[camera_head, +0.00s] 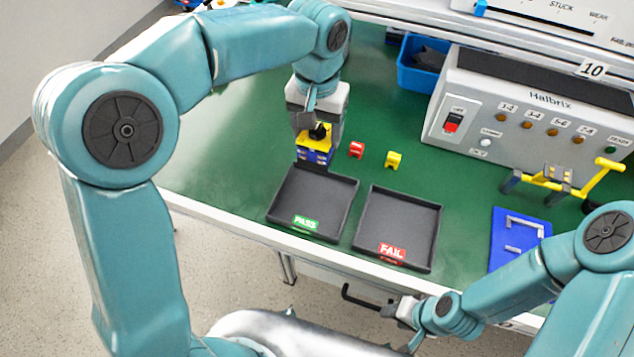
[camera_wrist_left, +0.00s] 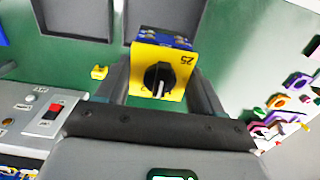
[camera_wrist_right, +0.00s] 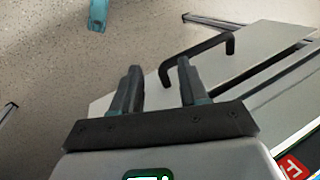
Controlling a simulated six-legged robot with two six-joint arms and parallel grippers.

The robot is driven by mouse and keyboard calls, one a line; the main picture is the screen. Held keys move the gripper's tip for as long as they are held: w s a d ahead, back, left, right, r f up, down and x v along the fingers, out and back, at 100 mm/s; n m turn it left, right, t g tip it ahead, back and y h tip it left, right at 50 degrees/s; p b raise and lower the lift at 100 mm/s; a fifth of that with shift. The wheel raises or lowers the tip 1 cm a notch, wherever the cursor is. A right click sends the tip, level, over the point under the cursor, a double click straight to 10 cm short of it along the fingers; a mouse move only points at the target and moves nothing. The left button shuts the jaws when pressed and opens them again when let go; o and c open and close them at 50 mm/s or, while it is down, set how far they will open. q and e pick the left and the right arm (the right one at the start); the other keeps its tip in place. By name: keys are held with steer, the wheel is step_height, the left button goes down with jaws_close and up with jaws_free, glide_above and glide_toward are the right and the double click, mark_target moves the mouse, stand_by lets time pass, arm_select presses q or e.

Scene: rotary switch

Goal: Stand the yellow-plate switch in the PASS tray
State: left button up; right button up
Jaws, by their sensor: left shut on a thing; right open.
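The yellow-plate switch (camera_head: 315,140) has a yellow face, a black knob and a blue body. My left gripper (camera_head: 316,142) is shut on it, just behind the far left corner of the PASS tray (camera_head: 285,213). In the left wrist view the switch (camera_wrist_left: 175,77) sits between the fingers with its knob facing the camera. I cannot tell whether it touches the table. The PASS tray is dark, shallow and empty. The right gripper (camera_wrist_right: 155,88) is open and empty, in front of the bench near a black drawer handle (camera_wrist_right: 195,55).
The empty FAIL tray (camera_head: 432,240) lies right of the PASS tray. A small red block (camera_head: 357,150) and a small yellow block (camera_head: 394,159) lie behind the trays.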

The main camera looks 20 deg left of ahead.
arm_select(q)
step_height(320, 180, down, 16)
steer(key=shift+a+r, duration=0.1)
steer(key=o, duration=1.2)
